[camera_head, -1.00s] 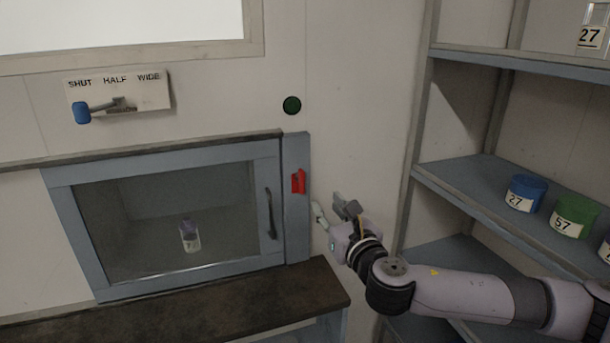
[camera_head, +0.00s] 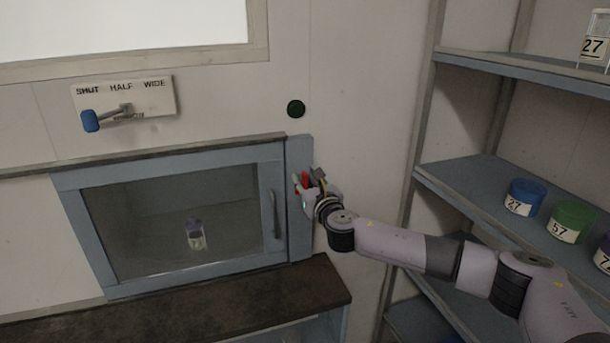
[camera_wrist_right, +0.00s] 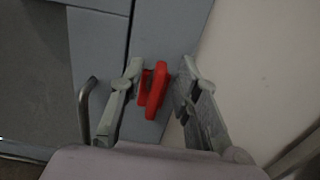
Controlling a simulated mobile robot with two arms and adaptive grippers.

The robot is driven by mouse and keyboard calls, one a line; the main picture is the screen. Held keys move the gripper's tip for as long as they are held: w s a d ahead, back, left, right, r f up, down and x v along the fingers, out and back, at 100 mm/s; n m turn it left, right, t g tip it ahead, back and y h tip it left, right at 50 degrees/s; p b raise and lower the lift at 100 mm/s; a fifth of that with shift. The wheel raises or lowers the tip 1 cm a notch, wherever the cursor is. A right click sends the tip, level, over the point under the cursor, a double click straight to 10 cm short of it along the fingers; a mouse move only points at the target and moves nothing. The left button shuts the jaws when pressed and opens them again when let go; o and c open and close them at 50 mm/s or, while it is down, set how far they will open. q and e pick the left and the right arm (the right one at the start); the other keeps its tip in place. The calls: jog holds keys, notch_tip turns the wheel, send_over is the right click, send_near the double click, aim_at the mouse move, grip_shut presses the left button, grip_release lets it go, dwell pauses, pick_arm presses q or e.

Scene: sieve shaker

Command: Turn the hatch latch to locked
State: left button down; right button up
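The red hatch latch (camera_head: 304,180) is on the blue-grey frame post to the right of the hatch door (camera_head: 88,240). In the right wrist view the red latch (camera_wrist_right: 155,90) stands upright, slightly tilted, between my two fingers. My right gripper (camera_head: 310,180) is at the latch and partly covers it in the head view. In the right wrist view my right gripper (camera_wrist_right: 162,88) is open, one finger on each side of the latch, with gaps visible. The hatch door looks closed, with a vertical handle (camera_head: 273,214). My left gripper is not in view.
A small labelled bottle (camera_head: 196,236) stands behind the hatch glass. A dark ledge (camera_head: 250,297) runs below the hatch. Shelves with labelled jars (camera_head: 524,197) stand at right.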

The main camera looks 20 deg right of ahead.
jog(key=shift+w, duration=0.5)
jog(key=shift+c, duration=0.4)
grip_shut()
